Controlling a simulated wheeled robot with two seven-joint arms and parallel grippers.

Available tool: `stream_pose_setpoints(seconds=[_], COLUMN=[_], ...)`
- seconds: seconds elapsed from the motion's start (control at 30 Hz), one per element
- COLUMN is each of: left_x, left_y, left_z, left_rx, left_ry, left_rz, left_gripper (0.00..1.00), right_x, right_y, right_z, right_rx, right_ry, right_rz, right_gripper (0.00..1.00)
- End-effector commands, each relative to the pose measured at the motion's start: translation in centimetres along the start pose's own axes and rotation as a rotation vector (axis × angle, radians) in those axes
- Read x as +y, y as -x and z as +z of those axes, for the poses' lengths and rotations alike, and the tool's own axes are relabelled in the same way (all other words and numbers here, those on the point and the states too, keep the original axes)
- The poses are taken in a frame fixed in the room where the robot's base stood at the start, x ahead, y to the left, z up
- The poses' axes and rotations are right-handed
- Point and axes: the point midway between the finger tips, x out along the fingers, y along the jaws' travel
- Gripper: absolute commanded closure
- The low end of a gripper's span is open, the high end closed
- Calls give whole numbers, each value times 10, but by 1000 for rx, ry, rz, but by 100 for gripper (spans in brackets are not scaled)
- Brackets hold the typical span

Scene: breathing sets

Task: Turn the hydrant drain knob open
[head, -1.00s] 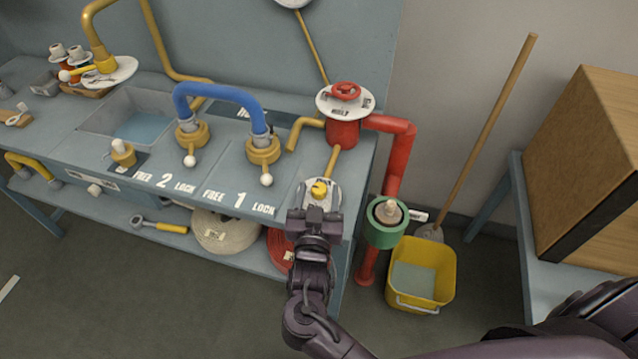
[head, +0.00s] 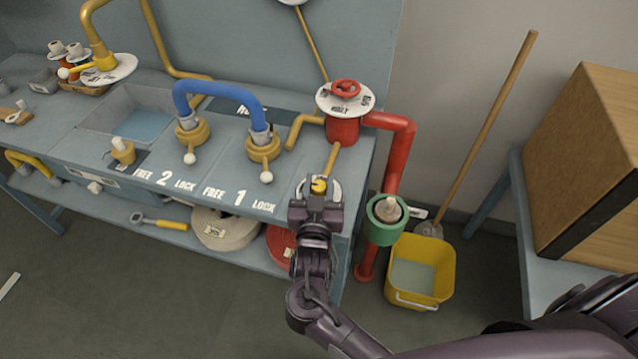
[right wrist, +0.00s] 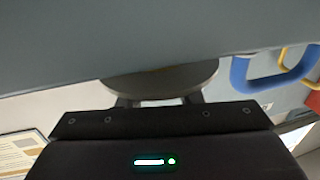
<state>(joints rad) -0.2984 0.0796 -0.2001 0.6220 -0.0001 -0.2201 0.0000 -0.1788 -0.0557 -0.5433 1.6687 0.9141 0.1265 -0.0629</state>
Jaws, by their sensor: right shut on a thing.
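The yellow hydrant drain knob (head: 319,186) sits on a pale round plate at the front right of the bench, below the red hydrant (head: 342,130) with its red handwheel (head: 345,89). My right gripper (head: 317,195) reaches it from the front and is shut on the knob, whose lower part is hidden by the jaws. In the right wrist view the fingers (right wrist: 158,101) meet the underside of a dim round plate (right wrist: 165,80), and the knob itself cannot be made out. My left gripper is not in view.
A blue hose (head: 220,90) joins two yellow couplings on the bench (head: 205,172). A green-collared fitting (head: 386,222) and a yellow bucket (head: 420,285) stand right of my gripper. A broom (head: 487,135) leans on the wall near a wooden box (head: 590,165).

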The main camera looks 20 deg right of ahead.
Motion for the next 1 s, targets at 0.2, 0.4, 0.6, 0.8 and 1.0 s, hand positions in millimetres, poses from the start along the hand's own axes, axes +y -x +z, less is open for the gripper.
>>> stream_pose_setpoints(seconds=[0.2, 0.4, 0.6, 0.8, 1.0], left_x=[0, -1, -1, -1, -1], left_y=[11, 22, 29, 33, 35], left_z=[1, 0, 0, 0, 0], left_rx=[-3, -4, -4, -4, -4], left_ry=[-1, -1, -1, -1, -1], left_rz=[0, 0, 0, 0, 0], left_gripper=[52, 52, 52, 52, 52], right_x=[1, 1, 1, 0, 0], right_y=[0, 0, 0, 0, 0], right_z=[-3, -3, -2, -1, -1], right_rx=[1, 2, 1, 1, 1], right_ry=[4, 6, 6, 4, 1], right_rz=[-84, -220, -357, -460, -516], right_gripper=[91, 91, 91, 91, 91])
